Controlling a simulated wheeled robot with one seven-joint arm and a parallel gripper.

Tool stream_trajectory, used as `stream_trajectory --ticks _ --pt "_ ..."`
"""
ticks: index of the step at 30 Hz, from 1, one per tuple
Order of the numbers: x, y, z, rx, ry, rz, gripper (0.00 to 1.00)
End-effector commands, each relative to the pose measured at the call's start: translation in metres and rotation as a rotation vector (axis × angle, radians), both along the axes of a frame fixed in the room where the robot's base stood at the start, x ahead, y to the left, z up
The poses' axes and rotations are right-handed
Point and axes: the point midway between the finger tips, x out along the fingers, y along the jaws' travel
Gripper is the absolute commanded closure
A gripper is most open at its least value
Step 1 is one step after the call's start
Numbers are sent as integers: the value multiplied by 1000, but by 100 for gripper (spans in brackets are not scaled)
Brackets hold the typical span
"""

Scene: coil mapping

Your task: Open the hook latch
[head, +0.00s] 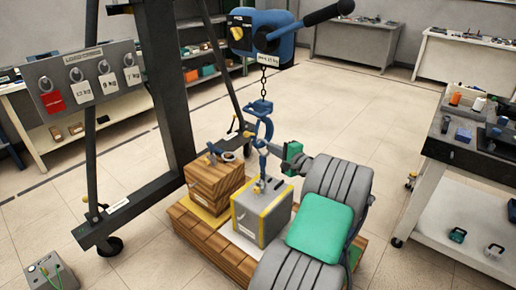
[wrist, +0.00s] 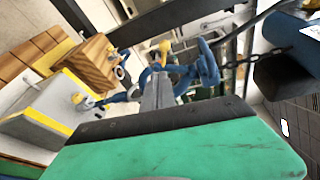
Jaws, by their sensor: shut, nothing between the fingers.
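A blue hook (head: 268,126) hangs on a chain below the blue hoist (head: 262,35). It also shows in the wrist view (wrist: 207,62), just beyond my fingers. A small yellow piece (head: 248,134) sits on the hook's left side, and a yellow piece shows by the hook in the wrist view (wrist: 165,47). I cannot tell how far the latch is open. Blue rigging below the hook leads down to the grey yellow-edged block (head: 262,212). My gripper (wrist: 158,78) is shut and empty, its tips close to the hook. I cannot tell whether they touch it.
A wooden crate (head: 213,182) with a shackle on top stands left of the block on a wooden pallet (head: 205,238). A dark gantry post (head: 165,85) rises at left, with a weight-tag panel (head: 85,80). A workbench (head: 465,150) stands right. The floor behind is clear.

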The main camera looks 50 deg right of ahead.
Motion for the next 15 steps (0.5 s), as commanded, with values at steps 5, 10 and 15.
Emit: stream_trajectory --ticks 5,10,15 --pt "-20 -28 -2 59 -86 -60 100" --pt "8 -32 -4 58 -84 -55 100" --pt "45 -41 -7 57 -82 -54 100"
